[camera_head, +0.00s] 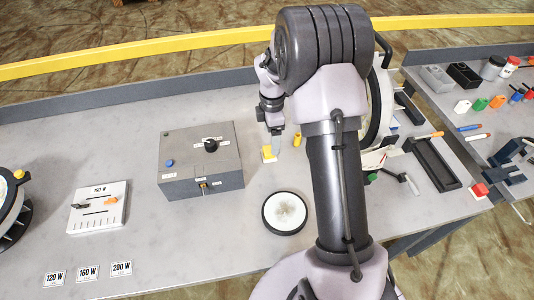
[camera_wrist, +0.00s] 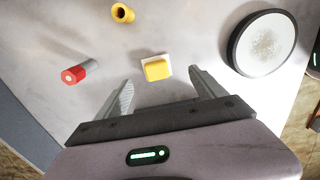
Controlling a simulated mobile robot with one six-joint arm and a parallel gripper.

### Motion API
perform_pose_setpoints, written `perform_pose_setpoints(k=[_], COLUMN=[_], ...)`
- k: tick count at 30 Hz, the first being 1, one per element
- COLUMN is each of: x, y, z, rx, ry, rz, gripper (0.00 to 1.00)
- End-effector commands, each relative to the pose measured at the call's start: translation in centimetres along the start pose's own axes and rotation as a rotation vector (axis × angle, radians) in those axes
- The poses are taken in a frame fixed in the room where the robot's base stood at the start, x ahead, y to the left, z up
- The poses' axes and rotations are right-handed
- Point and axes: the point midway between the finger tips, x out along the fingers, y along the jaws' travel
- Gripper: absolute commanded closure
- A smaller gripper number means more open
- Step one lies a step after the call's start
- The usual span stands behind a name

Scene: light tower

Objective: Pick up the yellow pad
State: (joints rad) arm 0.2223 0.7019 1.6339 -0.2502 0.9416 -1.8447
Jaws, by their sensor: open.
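The yellow pad (camera_wrist: 157,69) lies on a small white square on the grey table, in the upper middle of the wrist view. In the head view the yellow pad (camera_head: 268,152) shows just right of the grey control box. My gripper (camera_wrist: 160,92) is open and empty, its two fingers spread to either side below the pad in the wrist view. The pad sits ahead of the fingertips, roughly centred between them. In the head view my gripper (camera_head: 276,140) points down beside the pad, and my arm hides part of the table.
A round white disc with a black rim (camera_head: 285,213) lies in front. The grey control box (camera_head: 201,158) is to the left. Bare table lies between these things.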

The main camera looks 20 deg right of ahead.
Motion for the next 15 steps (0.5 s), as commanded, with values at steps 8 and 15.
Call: perform_pose_setpoints(k=[8,15], x=[3.6,8.1], y=[0.2,0.8], z=[-0.2,-0.7], rx=[0.001,0.000], ry=[0.001,0.000], rz=[0.001,0.000], gripper=[0.20,0.20])
